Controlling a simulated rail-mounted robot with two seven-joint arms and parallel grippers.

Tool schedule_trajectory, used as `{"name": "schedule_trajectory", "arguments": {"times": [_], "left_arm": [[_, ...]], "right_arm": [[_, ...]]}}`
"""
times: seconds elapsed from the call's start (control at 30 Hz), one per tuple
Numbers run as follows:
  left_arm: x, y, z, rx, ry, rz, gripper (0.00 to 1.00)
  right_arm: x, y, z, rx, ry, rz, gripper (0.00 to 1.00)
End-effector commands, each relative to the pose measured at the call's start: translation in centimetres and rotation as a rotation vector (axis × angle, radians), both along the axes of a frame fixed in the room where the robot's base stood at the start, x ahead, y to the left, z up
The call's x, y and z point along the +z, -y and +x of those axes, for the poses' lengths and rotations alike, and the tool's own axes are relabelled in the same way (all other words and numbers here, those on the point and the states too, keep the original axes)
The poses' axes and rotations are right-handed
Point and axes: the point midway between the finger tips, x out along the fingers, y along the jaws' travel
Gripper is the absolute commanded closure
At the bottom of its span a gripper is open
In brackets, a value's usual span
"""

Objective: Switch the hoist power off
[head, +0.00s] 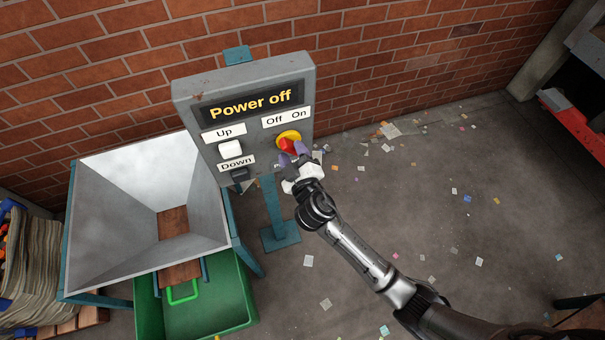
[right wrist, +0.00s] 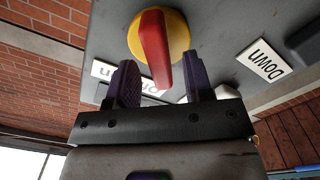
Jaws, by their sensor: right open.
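The grey control box (head: 190,95) stands on a teal post, and its display (head: 250,101) reads "Power off". The red knob (head: 288,141) on a yellow disc sits below the "Off" and "On" label (head: 287,117). My right gripper (head: 294,157) is at the knob, just below it and in front of the panel. In the right wrist view the fingers (right wrist: 162,78) are open, and the lower end of the red handle (right wrist: 153,45) appears between them. I cannot tell whether they touch it. My left gripper is not in view.
A metal hopper (head: 110,200) stands left, above a green bin (head: 225,305). A brick wall (head: 400,50) is behind. The floor (head: 420,220) at right is open, with scattered scraps.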

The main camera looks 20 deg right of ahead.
Motion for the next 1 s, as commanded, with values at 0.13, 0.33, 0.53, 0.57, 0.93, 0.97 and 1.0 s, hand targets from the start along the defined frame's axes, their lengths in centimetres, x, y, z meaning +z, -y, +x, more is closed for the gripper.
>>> {"name": "schedule_trajectory", "arguments": {"times": [0.13,0.33,0.53,0.57,0.93,0.97,1.0], "left_arm": [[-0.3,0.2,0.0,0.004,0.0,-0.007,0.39],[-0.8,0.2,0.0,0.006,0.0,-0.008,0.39],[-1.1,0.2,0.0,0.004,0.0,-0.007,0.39],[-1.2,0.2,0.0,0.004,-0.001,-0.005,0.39],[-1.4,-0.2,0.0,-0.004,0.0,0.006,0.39],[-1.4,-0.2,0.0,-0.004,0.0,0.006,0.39],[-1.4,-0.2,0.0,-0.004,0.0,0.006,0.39]], "right_arm": [[-0.2,-0.3,-2.8,0.001,-0.002,0.002,0.53],[-0.2,-0.7,-6.9,0.0,-0.003,0.001,0.53],[-0.1,-0.9,-10.0,-0.001,-0.002,0.001,0.53],[-0.2,-1.0,-10.4,0.0,-0.003,0.0,0.53],[0.0,-1.2,-12.5,0.0,-0.001,-0.001,0.53],[0.0,-1.2,-12.5,0.0,-0.001,-0.001,0.53],[0.0,-1.2,-12.5,-0.001,-0.001,-0.001,0.53]]}}
